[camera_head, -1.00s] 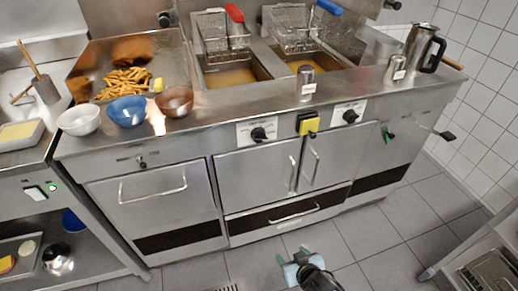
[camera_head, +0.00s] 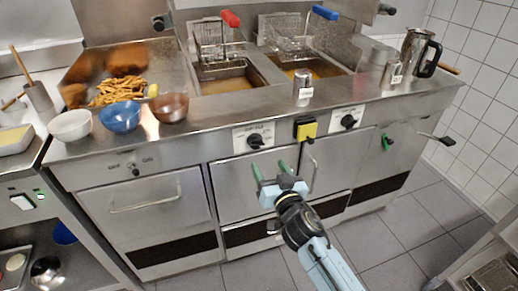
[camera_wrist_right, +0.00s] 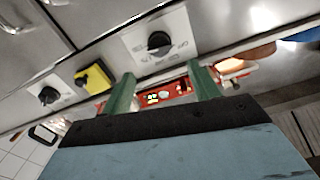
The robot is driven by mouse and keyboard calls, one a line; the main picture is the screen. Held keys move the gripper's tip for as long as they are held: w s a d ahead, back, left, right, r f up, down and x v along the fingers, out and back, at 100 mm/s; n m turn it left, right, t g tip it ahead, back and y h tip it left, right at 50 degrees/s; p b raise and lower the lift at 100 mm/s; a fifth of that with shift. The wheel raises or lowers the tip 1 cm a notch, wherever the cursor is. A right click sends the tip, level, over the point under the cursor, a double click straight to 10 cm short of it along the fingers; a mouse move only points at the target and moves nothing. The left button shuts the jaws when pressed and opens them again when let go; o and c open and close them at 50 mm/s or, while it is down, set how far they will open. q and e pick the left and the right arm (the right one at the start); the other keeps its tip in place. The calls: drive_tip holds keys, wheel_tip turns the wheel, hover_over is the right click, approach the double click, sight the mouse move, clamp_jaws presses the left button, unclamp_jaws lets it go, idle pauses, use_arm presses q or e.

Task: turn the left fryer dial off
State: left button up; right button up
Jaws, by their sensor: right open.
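The left fryer dial (camera_head: 256,140) is a black knob on a white plate on the fryer's front. It also shows in the right wrist view (camera_wrist_right: 158,42), which is turned nearly upside down. Its exact setting is too small to read. The right fryer dial (camera_head: 348,121) is a similar black knob on its own plate. My right gripper (camera_head: 270,170) has two green fingers, spread apart and empty. In the head view it appears just below the left dial, apart from it. In the right wrist view the dial lies beyond the fingers. My left gripper is not in view.
Door handles (camera_head: 313,175) are below. A shaker (camera_head: 303,87), bowls (camera_head: 121,115) and a steel jug (camera_head: 420,52) stand on the counter. Two fry baskets (camera_head: 220,42) hang over the oil. The floor in front is clear.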

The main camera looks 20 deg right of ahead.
sight(258, 146)
drive_tip(key=w+b, duration=0.1)
drive_tip(key=w, duration=0.7)
drive_tip(key=shift+w+a, duration=0.15)
drive_tip(key=shift+w, duration=0.2)
drive_tip(key=shift+w+b, duration=0.35)
drive_tip(key=shift+w, duration=0.05)
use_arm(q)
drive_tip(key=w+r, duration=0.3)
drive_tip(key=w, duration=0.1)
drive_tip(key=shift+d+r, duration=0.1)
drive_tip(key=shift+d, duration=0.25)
use_arm(e)
drive_tip(key=c, duration=0.9)
